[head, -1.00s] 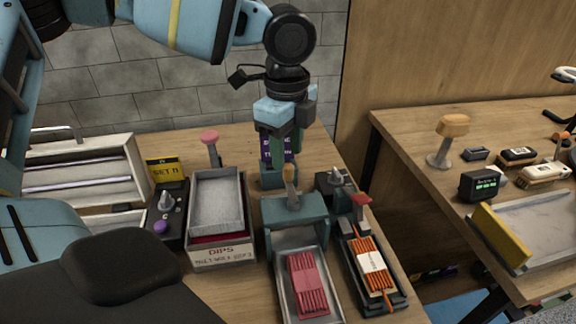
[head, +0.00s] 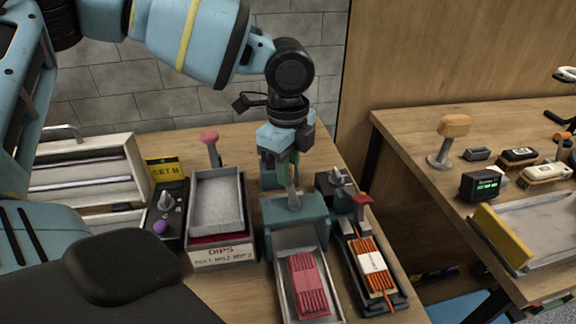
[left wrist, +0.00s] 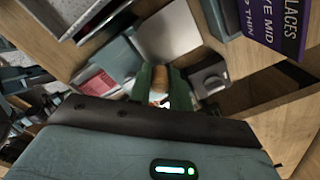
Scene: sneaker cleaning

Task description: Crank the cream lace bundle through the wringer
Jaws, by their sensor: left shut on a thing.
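The teal wringer (head: 296,219) stands mid-table in the head view, its crank rising at the back. My left gripper (head: 290,181) is above and behind it, fingers pointing down. In the left wrist view a wooden crank handle (left wrist: 160,82) sits between the green fingers, and the gripper is shut on it. A red lace bundle (head: 308,284) lies in the tray (head: 283,290) in front of the wringer; it also shows in the left wrist view (left wrist: 101,84). I cannot make out a cream lace bundle. My right gripper is not in view.
A grey tray (head: 217,203) over the DIPS box and a black control box (head: 167,222) stand left of the wringer. An orange lace bundle (head: 372,262) lies on a black stand to the right. A purple sign (left wrist: 272,27) is close beside the left gripper.

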